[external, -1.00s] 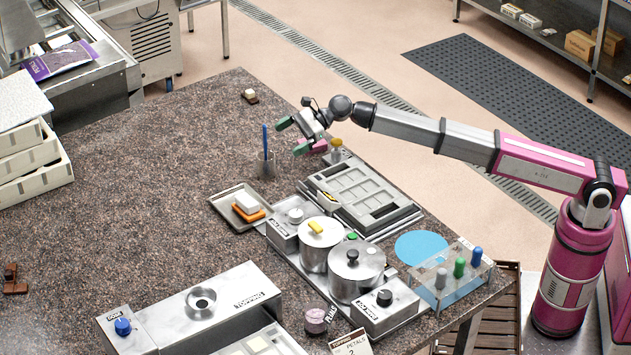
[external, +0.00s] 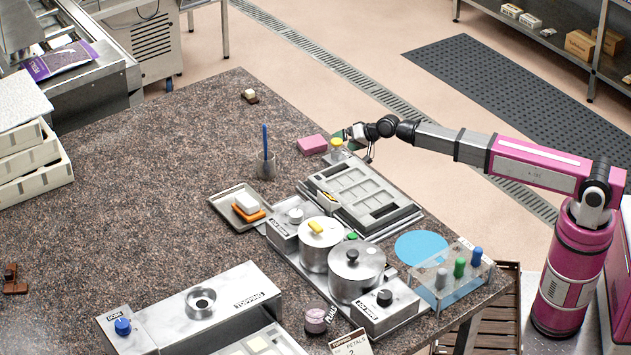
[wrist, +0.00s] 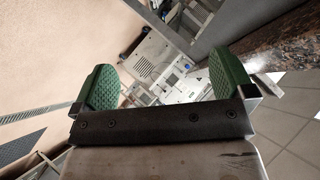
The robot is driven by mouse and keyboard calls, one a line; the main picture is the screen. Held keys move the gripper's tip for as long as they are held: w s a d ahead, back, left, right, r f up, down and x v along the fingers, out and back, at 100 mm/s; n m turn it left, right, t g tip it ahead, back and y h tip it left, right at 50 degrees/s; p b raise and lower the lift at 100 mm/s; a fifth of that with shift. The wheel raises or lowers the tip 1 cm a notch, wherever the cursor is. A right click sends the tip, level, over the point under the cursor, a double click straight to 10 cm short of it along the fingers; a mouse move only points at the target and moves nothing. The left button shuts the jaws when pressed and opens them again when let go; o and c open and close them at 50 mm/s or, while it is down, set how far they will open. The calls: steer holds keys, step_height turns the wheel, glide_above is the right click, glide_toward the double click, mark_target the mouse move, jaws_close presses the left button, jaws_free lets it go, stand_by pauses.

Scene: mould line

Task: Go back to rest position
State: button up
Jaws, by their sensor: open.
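My gripper (wrist: 162,85) shows in the wrist view with its two green-padded fingers spread wide apart and nothing between them. In the external view my gripper (external: 347,136) is over the far right edge of the speckled counter (external: 150,150), just right of a pink block (external: 312,144) that lies on the counter. The fingers are partly hidden behind the wrist in the external view.
Free floor lies beyond the counter's far right edge.

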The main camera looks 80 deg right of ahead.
steer(key=s+a+f+n+g, duration=0.35)
steer(key=s+a+f, duration=0.25)
steer(key=s+f, duration=0.3)
steer(key=s+a+f+n+g, duration=0.3)
steer(key=s+a+f+n, duration=0.2)
steer(key=s+a+f, duration=0.3)
steer(key=s+a+f+n+g, duration=0.1)
steer(key=s+a+f+g, duration=0.1)
steer(key=s, duration=0.6)
steer(key=s+a+f+n+g+y, duration=0.1)
steer(key=s+a+f+g, duration=0.1)
steer(key=s+a+f, duration=0.3)
steer(key=s+a, duration=0.1)
steer(key=s, duration=0.1)
steer(key=shift+s+n+g, duration=0.35)
